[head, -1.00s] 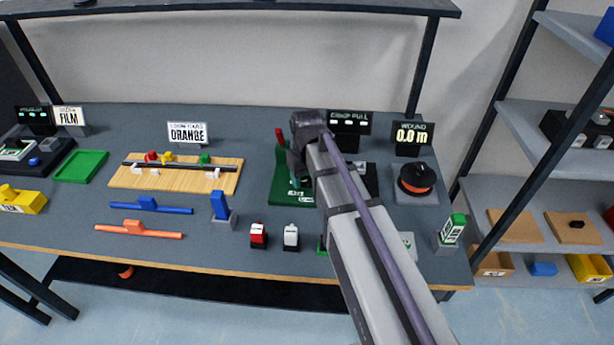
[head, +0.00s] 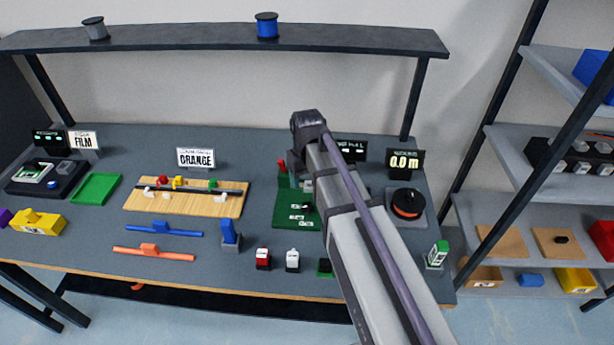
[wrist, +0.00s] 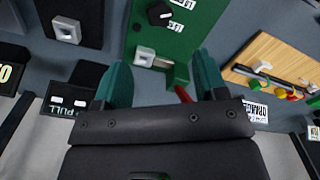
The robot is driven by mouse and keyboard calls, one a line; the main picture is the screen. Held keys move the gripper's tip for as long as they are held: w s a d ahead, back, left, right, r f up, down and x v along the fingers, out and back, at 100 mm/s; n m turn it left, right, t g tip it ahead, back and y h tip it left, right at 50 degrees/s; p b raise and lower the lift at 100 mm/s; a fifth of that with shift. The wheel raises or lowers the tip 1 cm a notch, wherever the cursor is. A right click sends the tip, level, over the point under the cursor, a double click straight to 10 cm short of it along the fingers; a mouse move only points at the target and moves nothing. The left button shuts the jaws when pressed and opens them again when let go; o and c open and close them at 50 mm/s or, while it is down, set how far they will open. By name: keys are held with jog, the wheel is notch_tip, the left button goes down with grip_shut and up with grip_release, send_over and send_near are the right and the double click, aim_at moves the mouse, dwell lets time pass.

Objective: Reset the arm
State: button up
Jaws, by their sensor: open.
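My arm reaches over the bench in the head view, and its forearm hides part of the bench's right side. In the wrist view my gripper (wrist: 160,78) has its two teal fingers wide apart, with nothing held between them. A green board (head: 284,212) lies beyond and below the fingers; it also shows in the wrist view (wrist: 196,28). A red part (head: 283,164) stands at the board's back edge. In the wrist view this red part (wrist: 183,95) shows between the fingers, nearer the right one; I cannot tell how far below them it is.
A wooden board (head: 225,204) with coloured pieces lies left of the green board. A dark sign (head: 405,163) and a black-and-orange spool (head: 408,204) stand at the right. An overhead shelf (head: 200,42) spans the back. Small red (head: 263,260) and white (head: 292,262) items stand near the front edge.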

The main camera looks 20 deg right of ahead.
jog(key=shift+f, duration=0.1)
jog(key=s+m, duration=0.2)
jog(key=s, duration=1.1)
jog(key=shift+s, duration=0.3)
